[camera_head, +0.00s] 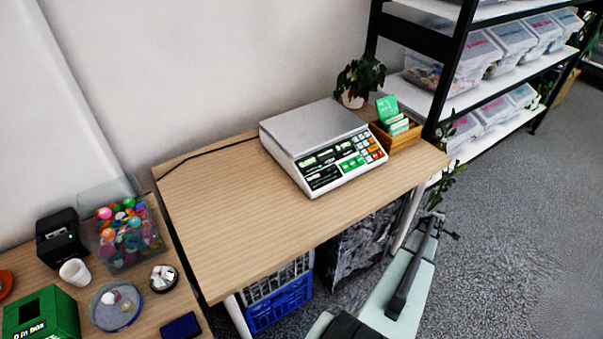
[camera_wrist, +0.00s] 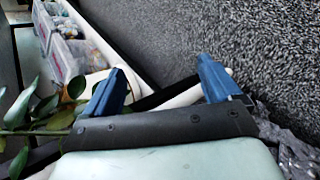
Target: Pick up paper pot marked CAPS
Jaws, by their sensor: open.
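A small white cup (camera_head: 75,272) that looks like a paper pot stands on the left table, in front of a black box. I cannot read any CAPS marking on it. A small round dish (camera_head: 163,278) with pale items in it sits to the right of the cup. My gripper (camera_head: 445,228) is far to the right, past the right end of the scale table and over the grey floor. In the wrist view my gripper (camera_wrist: 163,75) shows two blue fingers spread apart with nothing held between them. The cup is not in the wrist view.
A clear bin of colourful caps (camera_head: 130,235), a black box (camera_head: 60,238), a green box (camera_head: 42,318) and a round tray (camera_head: 116,306) crowd the left table. A scale (camera_head: 322,145) stands on the wooden table (camera_head: 230,220), whose front left is clear. Shelving (camera_head: 440,60) rises at right.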

